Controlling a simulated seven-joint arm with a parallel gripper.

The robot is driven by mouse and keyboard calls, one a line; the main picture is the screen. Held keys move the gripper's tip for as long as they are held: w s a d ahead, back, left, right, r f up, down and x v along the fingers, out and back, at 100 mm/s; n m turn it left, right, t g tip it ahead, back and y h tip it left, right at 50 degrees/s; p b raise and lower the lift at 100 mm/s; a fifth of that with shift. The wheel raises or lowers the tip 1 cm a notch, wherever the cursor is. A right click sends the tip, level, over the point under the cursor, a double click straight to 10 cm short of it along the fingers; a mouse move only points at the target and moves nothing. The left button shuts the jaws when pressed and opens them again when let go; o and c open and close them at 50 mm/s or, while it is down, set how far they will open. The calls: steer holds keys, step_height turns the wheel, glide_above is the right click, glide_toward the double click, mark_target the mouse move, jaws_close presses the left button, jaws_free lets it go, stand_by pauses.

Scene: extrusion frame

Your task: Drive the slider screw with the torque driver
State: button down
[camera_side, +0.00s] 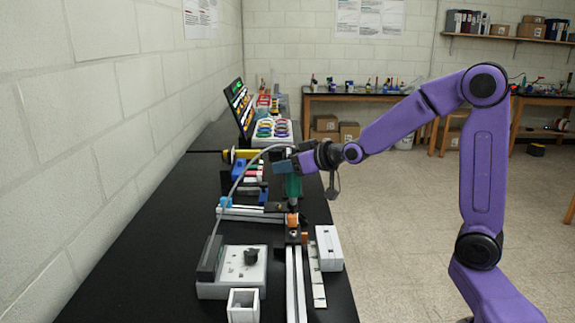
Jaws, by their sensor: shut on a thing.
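My gripper (291,168) is shut on the green torque driver (293,188), which hangs upright below it. The driver's lower end is directly over a small orange and black slider block (293,236) on the light aluminium extrusion (300,285). The slider screw is too small to make out, and I cannot tell whether the driver's tip touches it. Another extrusion piece (240,213) lies crosswise to the left of the slider.
A white-topped box with a dark knob (245,275) and a small open white bin (243,308) stand at front left. A pale block (329,248) lies right of the extrusion. A grey cable arches beside my gripper. Coloured rings (272,129) and a dark panel (239,105) stand farther back.

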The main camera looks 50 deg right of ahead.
mark_target(288, 179)
steer(key=shift+f, duration=3.45)
steer(key=shift+s+f, duration=0.1)
steer(key=shift+f, duration=0.3)
stand_by(0.7)
steer(key=shift+r, duration=1.75)
steer(key=shift+r, duration=1.55)
steer(key=shift+a, duration=0.1)
